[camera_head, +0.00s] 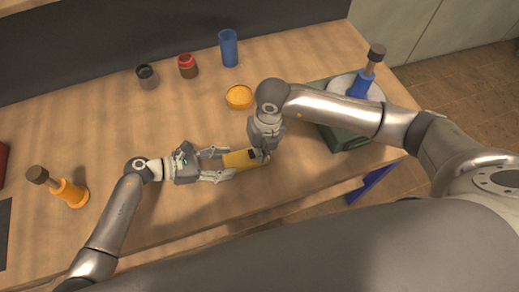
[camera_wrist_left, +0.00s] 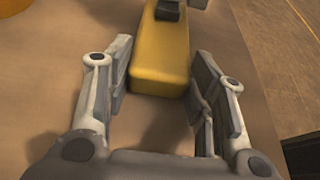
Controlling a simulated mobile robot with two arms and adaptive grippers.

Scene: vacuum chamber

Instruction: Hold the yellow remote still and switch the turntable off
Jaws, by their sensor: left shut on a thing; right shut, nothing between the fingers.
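The yellow remote (camera_head: 243,159) lies on the wooden table near its front edge. It also shows in the left wrist view (camera_wrist_left: 160,60), with a dark button (camera_wrist_left: 167,10) on its top. My left gripper (camera_head: 218,164) is shut on the near end of the remote, with a finger along each side. My right gripper (camera_head: 262,156) is shut and empty, pointing down at the far end of the remote; I cannot tell whether it touches. The turntable (camera_head: 345,138), a dark green box with a pale disc (camera_head: 340,84), is partly hidden behind my right arm. A blue brown-topped object (camera_head: 361,84) stands on the disc.
An orange dish (camera_head: 239,96), a blue cup (camera_head: 228,48), a red-topped jar (camera_head: 187,67) and a dark cup (camera_head: 147,77) stand farther back. An orange brown-topped object (camera_head: 72,193) stands at left. The table between them is clear.

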